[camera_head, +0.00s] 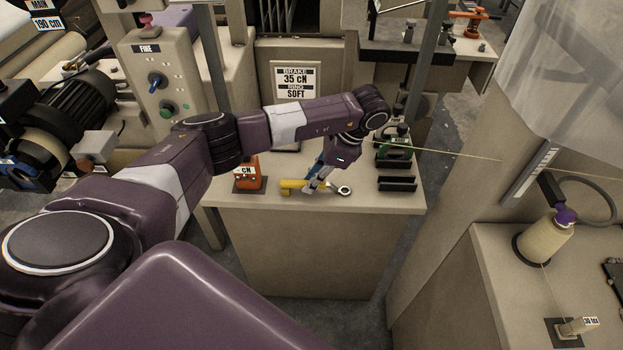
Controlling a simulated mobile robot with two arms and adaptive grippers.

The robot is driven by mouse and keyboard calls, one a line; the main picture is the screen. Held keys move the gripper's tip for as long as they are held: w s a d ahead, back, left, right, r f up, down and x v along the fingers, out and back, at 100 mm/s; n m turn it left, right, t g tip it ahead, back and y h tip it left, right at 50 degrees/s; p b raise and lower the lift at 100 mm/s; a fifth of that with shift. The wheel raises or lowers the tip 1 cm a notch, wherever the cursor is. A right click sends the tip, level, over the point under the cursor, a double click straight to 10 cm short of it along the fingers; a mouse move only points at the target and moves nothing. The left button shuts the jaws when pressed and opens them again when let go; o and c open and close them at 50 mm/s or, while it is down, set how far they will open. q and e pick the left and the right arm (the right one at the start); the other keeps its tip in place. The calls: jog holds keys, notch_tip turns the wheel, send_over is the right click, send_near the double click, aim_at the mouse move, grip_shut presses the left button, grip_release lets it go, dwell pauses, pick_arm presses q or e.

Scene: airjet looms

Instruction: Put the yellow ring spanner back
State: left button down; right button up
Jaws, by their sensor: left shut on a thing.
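The yellow ring spanner (291,187) is at the beige cabinet top (237,198) in the middle of the head view. Its yellow part points left, and a bare metal ring end shows to the right. My left gripper (316,186) reaches down from above and is shut on the spanner, around its middle. The fingers cover part of the spanner. I cannot tell whether the spanner touches the top or is held just above it. My right gripper is not in view.
An orange block marked "cN" (248,177) stands left of the spanner. Black slotted holders (397,183) and a green device (398,147) stand to its right. A thin yarn runs rightward behind. A yarn cone (545,238) stands on the right-hand cabinet. The front strip of the top is clear.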

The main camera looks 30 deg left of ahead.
pick_arm(q)
jog(key=c, duration=1.2)
grip_release()
jog(key=shift+c, duration=0.2)
jog(key=shift+r, duration=0.15)
jog(key=shift+p+v, duration=1.4)
jog(key=shift+v, duration=1.55)
jog(key=v, duration=1.2)
jog(key=shift+w+d, duration=0.1)
